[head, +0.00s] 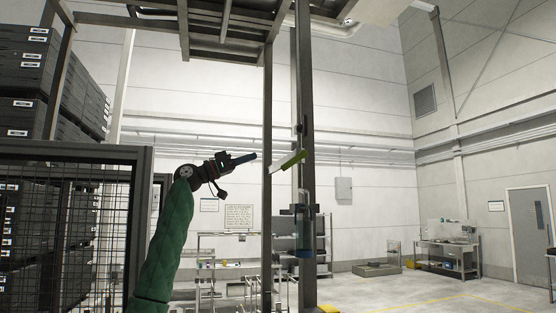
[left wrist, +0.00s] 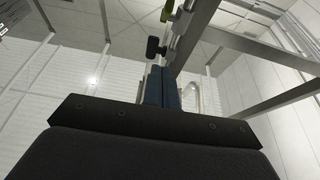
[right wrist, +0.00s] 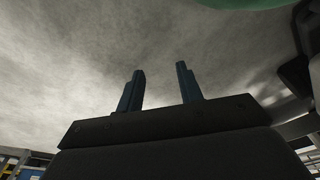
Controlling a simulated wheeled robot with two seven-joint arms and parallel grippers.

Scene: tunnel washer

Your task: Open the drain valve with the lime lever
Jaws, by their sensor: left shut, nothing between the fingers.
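The lime lever (head: 291,160) is in the head view, beside a dark upright post, tilted with its lime end up to the right and a pale part down to the left. My left gripper (head: 254,156) is shut and empty, a little to the left of the lever and apart from it in the picture. In the left wrist view the left gripper's blue fingers (left wrist: 162,88) are together, and a lime piece (left wrist: 167,10) shows at the top edge, above a black knob (left wrist: 155,47). My right gripper (right wrist: 160,85) is open and empty in the right wrist view. The valve body is not clear.
The dark post (head: 306,120) stands just behind the lever, with a clear blue-capped cylinder (head: 304,225) lower on it. A mesh fence (head: 70,153) is at the left, and shelving (head: 235,242) stands behind. Open floor (head: 400,290) lies at the right.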

